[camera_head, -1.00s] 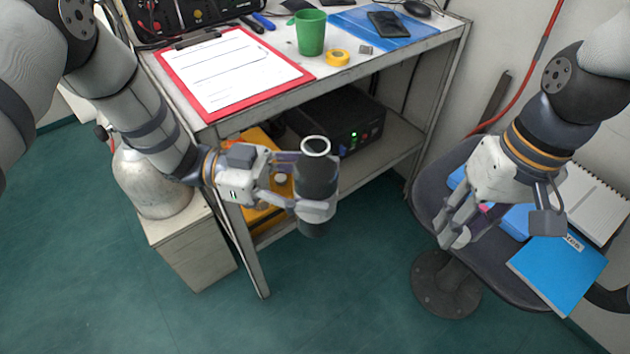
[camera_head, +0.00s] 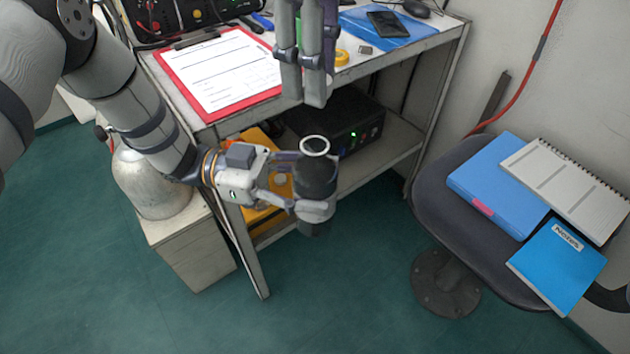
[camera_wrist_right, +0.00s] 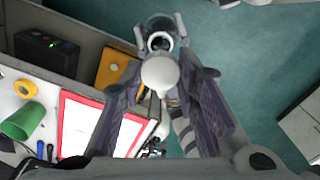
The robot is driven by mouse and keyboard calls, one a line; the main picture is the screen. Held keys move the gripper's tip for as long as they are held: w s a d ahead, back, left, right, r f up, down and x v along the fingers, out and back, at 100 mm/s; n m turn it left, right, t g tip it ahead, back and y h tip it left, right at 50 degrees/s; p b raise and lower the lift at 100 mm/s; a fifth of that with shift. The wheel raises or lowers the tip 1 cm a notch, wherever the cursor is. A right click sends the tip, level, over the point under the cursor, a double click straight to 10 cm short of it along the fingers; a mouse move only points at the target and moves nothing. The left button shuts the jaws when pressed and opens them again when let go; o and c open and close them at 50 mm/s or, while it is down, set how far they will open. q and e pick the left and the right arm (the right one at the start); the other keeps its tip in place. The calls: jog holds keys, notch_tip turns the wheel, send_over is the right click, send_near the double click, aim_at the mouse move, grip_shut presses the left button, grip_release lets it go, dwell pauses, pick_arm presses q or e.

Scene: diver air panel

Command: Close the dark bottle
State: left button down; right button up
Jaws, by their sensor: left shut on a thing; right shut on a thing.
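The dark bottle (camera_head: 317,178) is upright in front of the bench, with a pale ring-shaped open mouth at its top. My left gripper (camera_head: 315,210) is shut around its body. In the right wrist view the bottle's open mouth (camera_wrist_right: 160,41) shows beyond my right fingers. My right gripper (camera_head: 304,92) hangs above the bottle, fingers pointing down, in front of the bench edge. In its wrist view, my right gripper (camera_wrist_right: 163,92) is shut on a pale round piece (camera_wrist_right: 159,73), probably the cap. It is apart from the bottle in the head view, where I cannot make out the piece.
The bench (camera_head: 228,118) holds a red clipboard (camera_head: 200,108), yellow tape (camera_head: 342,57) and a blue folder (camera_head: 410,38). A black box (camera_head: 350,128) sits on its lower shelf. The chair (camera_head: 432,190) holds a blue binder (camera_head: 490,190) and notebooks. Floor in front is clear.

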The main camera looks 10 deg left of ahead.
aim_at(315, 135)
jog(key=shift+f, duration=2.05)
jog(key=shift+f, duration=0.85)
jog(key=shift+f, duration=0.55)
